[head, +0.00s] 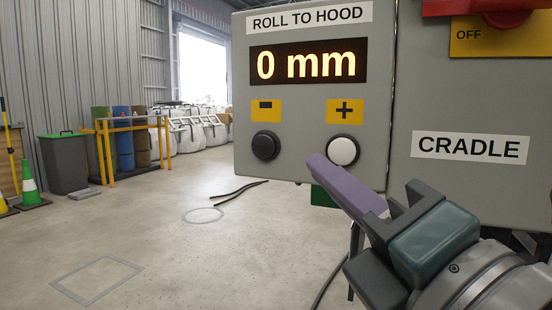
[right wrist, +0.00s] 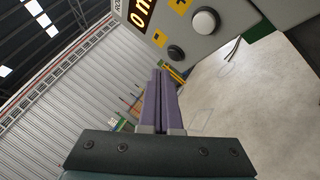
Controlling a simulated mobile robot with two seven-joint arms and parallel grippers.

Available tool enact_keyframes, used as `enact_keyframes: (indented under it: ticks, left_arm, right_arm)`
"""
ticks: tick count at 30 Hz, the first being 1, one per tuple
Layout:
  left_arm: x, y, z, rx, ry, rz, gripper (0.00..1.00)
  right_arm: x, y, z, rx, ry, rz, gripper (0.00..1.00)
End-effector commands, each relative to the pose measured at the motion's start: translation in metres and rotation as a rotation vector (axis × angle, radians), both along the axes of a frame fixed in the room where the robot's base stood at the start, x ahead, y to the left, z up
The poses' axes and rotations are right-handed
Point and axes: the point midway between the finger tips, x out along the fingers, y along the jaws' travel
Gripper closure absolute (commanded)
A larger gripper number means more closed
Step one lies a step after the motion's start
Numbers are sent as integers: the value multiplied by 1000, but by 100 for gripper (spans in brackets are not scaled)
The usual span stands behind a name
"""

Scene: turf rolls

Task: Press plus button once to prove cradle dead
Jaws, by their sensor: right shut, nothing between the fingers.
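The grey control box labelled "ROLL TO HOOD" (head: 310,19) fills the upper middle of the head view. Its display (head: 308,62) reads 0 mm. The white plus button (head: 343,151) sits under the yellow plus label (head: 345,111), and the black minus button (head: 265,146) is to its left. Both also show in the right wrist view, the white plus button (right wrist: 205,21) and the black minus button (right wrist: 176,53). My right gripper (head: 318,163) is shut and empty, its purple fingertips just below and left of the plus button; contact is not visible. My left gripper is out of view.
A grey panel labelled "CRADLE" (head: 471,147) adjoins on the right, with a red switch handle (head: 490,10) above, by the word OFF. Yellow rails (head: 105,150), a grey bin (head: 64,163) and white bags (head: 205,130) stand far back. The floor at left is mostly clear.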

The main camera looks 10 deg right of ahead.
Motion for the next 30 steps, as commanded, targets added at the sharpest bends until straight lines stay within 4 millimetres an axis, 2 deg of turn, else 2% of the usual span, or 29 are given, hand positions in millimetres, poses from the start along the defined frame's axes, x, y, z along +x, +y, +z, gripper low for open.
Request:
enact_keyframes:
  ticks: [8, 21, 30]
  left_arm:
    - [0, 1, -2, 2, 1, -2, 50]
    - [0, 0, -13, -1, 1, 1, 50]
    - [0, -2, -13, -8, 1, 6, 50]
  right_arm:
    - [7, -5, -1, 0, 0, 1, 100]
    - [56, -38, 0, -2, 0, 0, 100]
    - [72, -49, 0, 1, 2, -1, 100]
